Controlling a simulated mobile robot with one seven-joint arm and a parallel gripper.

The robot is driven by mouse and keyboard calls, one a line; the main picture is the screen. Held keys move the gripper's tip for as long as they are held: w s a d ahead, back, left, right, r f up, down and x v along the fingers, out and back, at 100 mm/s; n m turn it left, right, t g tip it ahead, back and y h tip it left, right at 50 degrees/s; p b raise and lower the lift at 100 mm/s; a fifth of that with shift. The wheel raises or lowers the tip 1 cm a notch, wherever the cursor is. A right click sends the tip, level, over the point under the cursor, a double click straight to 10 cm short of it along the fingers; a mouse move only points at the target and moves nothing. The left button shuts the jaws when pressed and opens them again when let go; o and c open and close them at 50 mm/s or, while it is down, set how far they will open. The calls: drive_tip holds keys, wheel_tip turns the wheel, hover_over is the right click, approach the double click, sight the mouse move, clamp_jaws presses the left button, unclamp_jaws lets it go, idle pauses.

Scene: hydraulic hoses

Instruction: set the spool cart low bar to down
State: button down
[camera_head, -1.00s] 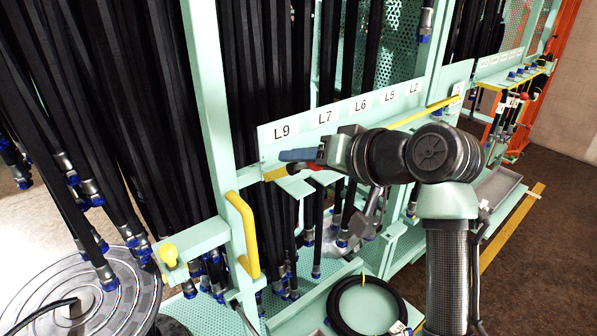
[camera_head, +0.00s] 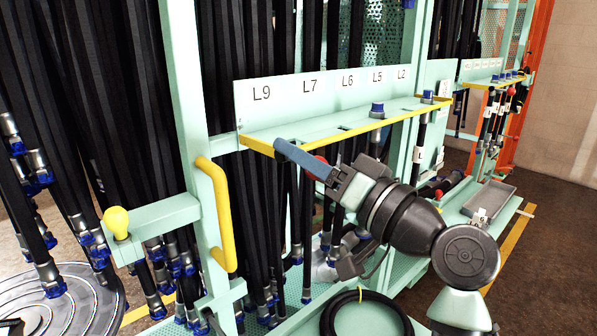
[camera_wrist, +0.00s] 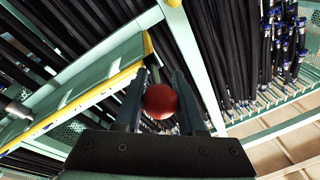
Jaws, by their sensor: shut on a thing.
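My gripper (camera_head: 300,157) is at the left part of a mint-green bar with a yellow front edge (camera_head: 330,129), under the labels L9 and L7. In the wrist view, my gripper's two fingers (camera_wrist: 160,82) stand on either side of a red ball knob (camera_wrist: 160,101) and are shut on it. A dark stem shows beyond the knob. In the head view, only a bit of the red knob (camera_head: 321,159) shows past the blue-grey finger. The yellow-edged bar also shows at left in the wrist view (camera_wrist: 75,100). What the stem joins to is hidden, and I cannot tell which part is the low bar.
Black hoses (camera_head: 120,90) hang behind and left of my gripper. A post with a yellow handle (camera_head: 217,215) and a yellow knob (camera_head: 116,222) stand at left. A coiled hose (camera_head: 365,308) lies below. Another rack with red knobs (camera_head: 510,91) stands at right.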

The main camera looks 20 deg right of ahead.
drive_tip(key=shift+f+t+b, duration=0.3)
drive_tip(key=shift+f+b, duration=0.1)
drive_tip(key=shift+b, duration=0.15)
drive_tip(key=c, duration=0.5)
unclamp_jaws()
drive_tip(key=b+v, duration=0.1)
drive_tip(key=v, duration=1.2)
